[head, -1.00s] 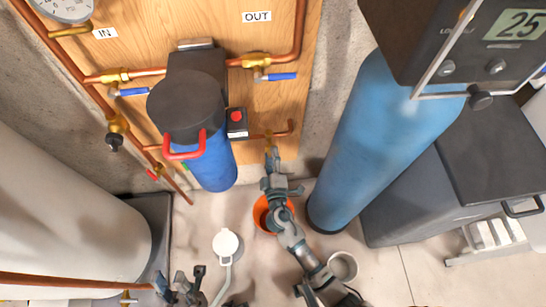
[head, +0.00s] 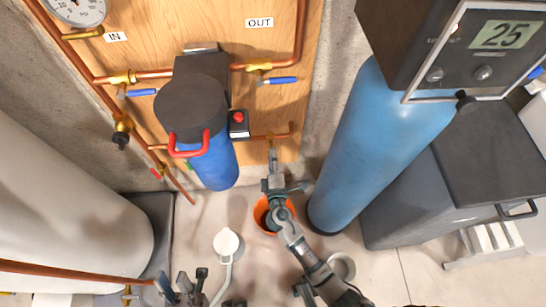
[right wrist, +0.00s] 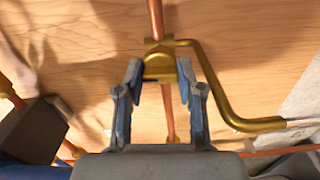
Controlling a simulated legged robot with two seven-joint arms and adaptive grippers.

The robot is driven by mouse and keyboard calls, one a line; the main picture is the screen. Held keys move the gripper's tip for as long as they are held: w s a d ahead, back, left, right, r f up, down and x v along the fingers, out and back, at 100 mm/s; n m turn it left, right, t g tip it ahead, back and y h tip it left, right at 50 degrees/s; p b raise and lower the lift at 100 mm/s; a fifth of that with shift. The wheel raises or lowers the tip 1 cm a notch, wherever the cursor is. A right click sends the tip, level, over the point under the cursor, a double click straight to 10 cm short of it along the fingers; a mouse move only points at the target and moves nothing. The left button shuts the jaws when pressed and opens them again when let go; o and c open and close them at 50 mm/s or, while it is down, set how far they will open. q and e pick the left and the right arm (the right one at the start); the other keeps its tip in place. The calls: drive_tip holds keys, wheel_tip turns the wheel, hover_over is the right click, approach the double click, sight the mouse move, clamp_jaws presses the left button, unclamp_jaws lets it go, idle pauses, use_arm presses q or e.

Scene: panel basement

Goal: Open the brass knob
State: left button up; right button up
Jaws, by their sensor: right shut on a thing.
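The brass knob (right wrist: 160,70) sits on a copper pipe at the wooden board, between the two fingers of my right gripper (right wrist: 160,84) in the right wrist view. The right gripper is shut on it, one finger on each side. In the head view the right gripper (head: 273,158) reaches up to the low copper pipe (head: 255,137) at the board's bottom edge, and hides most of the knob. My left gripper (head: 186,284) is low at the picture's bottom edge, with its fingers apart and nothing seen between them.
A bent brass tube (right wrist: 222,100) runs close beside the right finger. An orange bucket (head: 262,213) stands on the floor below the right arm. A blue filter housing (head: 213,163) is left of it, a tall blue tank (head: 375,150) right. A white lidded pot (head: 227,243) stands on the floor.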

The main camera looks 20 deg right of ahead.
drive_tip(key=shift+a+f, duration=0.1)
drive_tip(key=shift+a, duration=0.15)
drive_tip(key=o, duration=1.2)
drive_tip(key=shift+c, duration=0.2)
drive_tip(key=shift+d, duration=0.1)
